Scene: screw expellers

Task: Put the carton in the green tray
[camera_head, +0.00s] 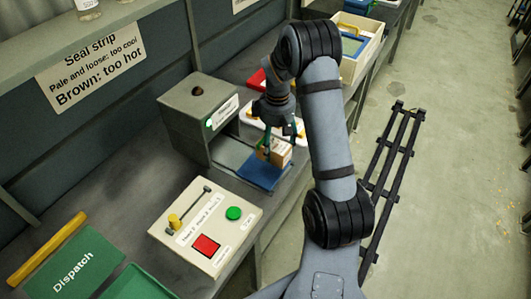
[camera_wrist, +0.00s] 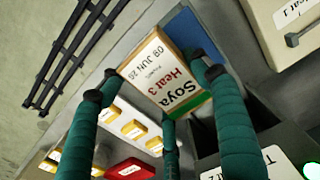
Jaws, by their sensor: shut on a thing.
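The carton (camera_head: 280,153) is a small tan box. In the wrist view the carton (camera_wrist: 160,75) shows a white label reading "Soya Heat 3" and a date, with a green band along one end. My gripper (camera_head: 267,148) is shut on the carton, its green fingers around the sides. In the head view it holds the carton over or just at the blue pad (camera_head: 262,172); I cannot tell whether they touch. A green tray (camera_head: 137,284) is at the lower left, cut off by the frame edge. A green panel marked "Dispatch" (camera_head: 75,262) lies beside it.
A grey sealing machine (camera_head: 200,115) stands left of the carton. A control box (camera_head: 205,225) with a lever and red and green buttons sits between the carton and green tray. A yellow bar (camera_head: 45,248) lies far left. A white tray (camera_wrist: 130,125) holds several yellow pieces.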

